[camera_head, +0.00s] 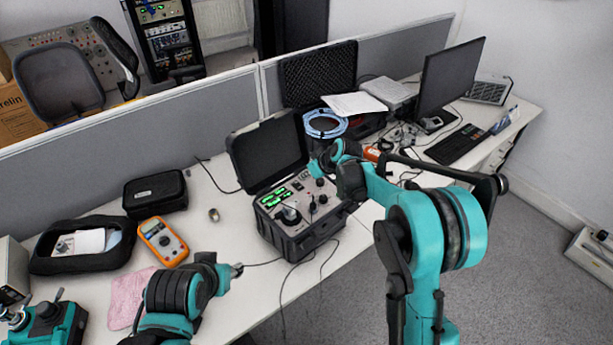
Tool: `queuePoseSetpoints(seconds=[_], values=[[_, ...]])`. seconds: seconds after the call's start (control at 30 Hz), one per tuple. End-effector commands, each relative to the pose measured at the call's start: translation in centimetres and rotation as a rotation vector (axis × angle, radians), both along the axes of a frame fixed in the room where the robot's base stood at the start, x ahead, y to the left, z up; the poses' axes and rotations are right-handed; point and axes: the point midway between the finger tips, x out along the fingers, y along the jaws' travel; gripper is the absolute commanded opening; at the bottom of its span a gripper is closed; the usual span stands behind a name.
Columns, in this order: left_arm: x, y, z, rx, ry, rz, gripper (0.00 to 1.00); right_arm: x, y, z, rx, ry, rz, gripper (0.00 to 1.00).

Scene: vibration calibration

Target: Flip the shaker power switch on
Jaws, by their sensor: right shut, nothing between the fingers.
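The shaker unit is a black case (283,239) with its lid (266,152) raised, standing on the white desk. Its grey panel carries green lit displays (287,195), knobs and a round fitting. I cannot make out which small part is the power switch. My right gripper (316,168) is shut and empty, over the back right part of the panel, hiding some of it. I cannot tell whether it touches the panel. My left gripper (237,270) is low at the front left of the case, apart from it; its fingers are too small to read.
An orange multimeter (163,241), a pink cloth (131,297), a black pouch (155,193) and a small metal cylinder (214,214) lie left of the case. Behind stand an open foam case (320,77) and a blue cable coil (325,123). A grey partition (180,123) borders the desk.

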Motion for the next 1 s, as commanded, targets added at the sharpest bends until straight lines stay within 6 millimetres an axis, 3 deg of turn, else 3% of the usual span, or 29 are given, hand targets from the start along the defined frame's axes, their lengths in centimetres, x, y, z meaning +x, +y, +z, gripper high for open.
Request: queuePoseSetpoints(seconds=[0.2,0.4,1.0], values=[[0.0,0.0,1.1,0.0,0.0,0.0,0.4,-3.1,-3.0,3.1,-0.001,0.0,-0.006,0.0],[0.0,0.0,1.6,0.0,0.0,0.0,0.4,-4.8,-4.4,4.7,0.0,0.001,-0.004,0.0],[0.0,0.0,1.7,0.0,0.0,0.0,0.4,-5.3,-4.8,5.1,0.0,0.001,-0.004,0.0]])
